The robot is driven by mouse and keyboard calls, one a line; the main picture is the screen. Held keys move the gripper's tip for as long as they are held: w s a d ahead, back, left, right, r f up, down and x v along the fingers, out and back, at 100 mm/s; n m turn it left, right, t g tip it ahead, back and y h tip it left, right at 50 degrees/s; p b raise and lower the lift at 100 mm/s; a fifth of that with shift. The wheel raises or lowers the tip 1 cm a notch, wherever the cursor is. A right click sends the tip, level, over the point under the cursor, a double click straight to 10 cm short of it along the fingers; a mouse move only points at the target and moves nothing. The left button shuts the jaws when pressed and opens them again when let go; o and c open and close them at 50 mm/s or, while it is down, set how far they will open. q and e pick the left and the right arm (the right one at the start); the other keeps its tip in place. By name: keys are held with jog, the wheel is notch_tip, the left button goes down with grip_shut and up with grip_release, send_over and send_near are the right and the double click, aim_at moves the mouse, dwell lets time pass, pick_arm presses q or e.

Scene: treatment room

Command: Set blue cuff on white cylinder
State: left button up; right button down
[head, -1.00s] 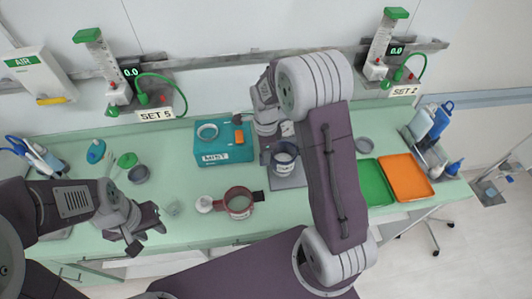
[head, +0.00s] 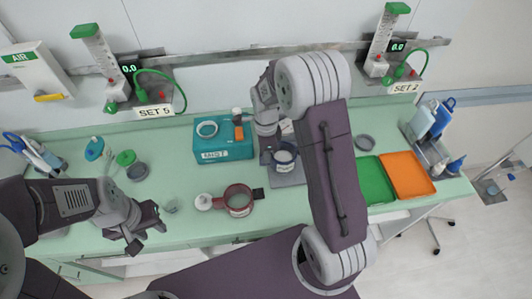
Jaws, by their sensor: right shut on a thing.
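A dark blue cuff (head: 285,147) shows as a ring at the top of the white cylinder (head: 284,166). The cylinder stands upright on a grey pad (head: 292,181) near the middle of the bench. The cuff appears to be around the cylinder's upper part; I cannot tell how firmly it sits. My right gripper (head: 268,149) is at the left side of the cuff, shut on it, with its fingers mostly hidden by my own wrist and arm. My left gripper (head: 147,238) is open and empty over the front left edge of the bench.
A teal box (head: 224,151) with a ring on top stands behind left. Green (head: 374,181) and orange (head: 407,174) trays lie to the right.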

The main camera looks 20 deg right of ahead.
jog(key=shift+f+b, duration=0.6)
jog(key=shift+f, duration=0.45)
jog(key=shift+f, duration=0.1)
dwell(0.3)
jog(key=c, duration=1.4)
grip_release()
jog(key=shift+o, duration=0.2)
notch_tip(320, 180, up, 7)
jog(key=p, duration=0.7)
